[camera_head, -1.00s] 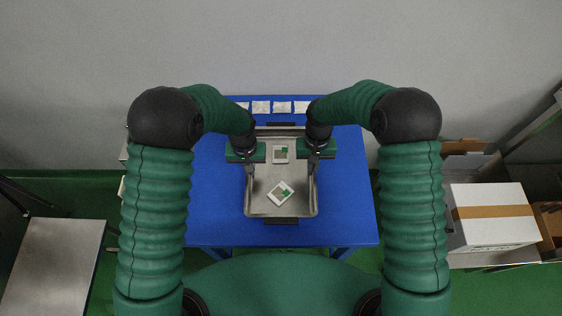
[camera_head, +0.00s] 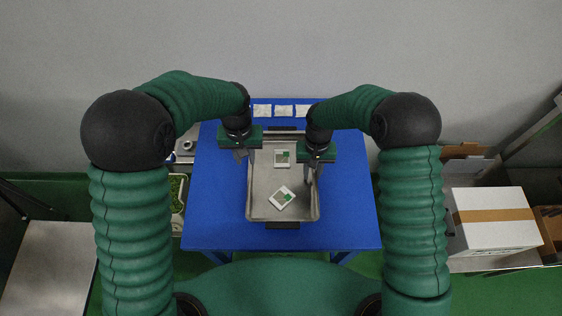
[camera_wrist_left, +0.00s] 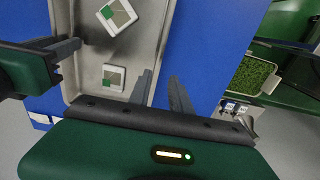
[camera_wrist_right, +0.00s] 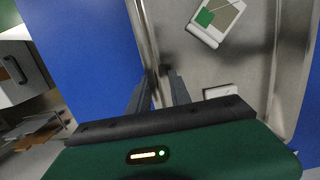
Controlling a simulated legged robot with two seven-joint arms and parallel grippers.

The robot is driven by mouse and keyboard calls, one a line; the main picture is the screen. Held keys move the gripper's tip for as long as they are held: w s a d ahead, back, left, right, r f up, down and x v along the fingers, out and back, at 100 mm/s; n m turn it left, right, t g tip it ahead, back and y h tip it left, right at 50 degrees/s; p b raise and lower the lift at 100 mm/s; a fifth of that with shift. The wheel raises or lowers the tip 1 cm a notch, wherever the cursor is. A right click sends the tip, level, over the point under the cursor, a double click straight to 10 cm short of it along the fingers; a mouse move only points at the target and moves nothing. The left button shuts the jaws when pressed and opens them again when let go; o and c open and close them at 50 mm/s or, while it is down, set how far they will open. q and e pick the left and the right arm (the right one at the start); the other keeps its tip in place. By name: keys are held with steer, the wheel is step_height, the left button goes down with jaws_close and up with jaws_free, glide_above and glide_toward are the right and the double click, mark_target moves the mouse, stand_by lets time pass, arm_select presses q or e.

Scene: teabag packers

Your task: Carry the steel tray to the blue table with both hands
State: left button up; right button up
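The steel tray (camera_head: 256,208) rests on the blue table (camera_head: 212,215), its long sides running away from me. It holds two white packets with green and brown squares, the nearer one (camera_head: 282,197) tilted and the farther one (camera_head: 282,157) straighter. My left gripper (camera_head: 246,157) is open and empty above the tray's left rim; its parted fingers (camera_wrist_left: 161,84) also show in the left wrist view. My right gripper (camera_head: 314,168) is at the right rim, with its fingers (camera_wrist_right: 160,76) apart on either side of the rim. Whether they touch it is unclear.
Several white sachets (camera_head: 284,111) lie along the table's far edge. A container of green leaves (camera_head: 177,195) stands left of the table. A white carton (camera_head: 494,220) stands at the right. Bare blue surface lies on both sides of the tray.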

steer(key=shift+a, duration=0.1)
steer(key=shift+w+r, duration=0.15)
steer(key=shift+r, duration=0.25)
arm_select(q)
steer(key=shift+r, duration=0.95)
arm_select(e)
step_height(320, 180, up, 11)
steer(key=w, duration=0.1)
steer(key=shift+w, duration=0.15)
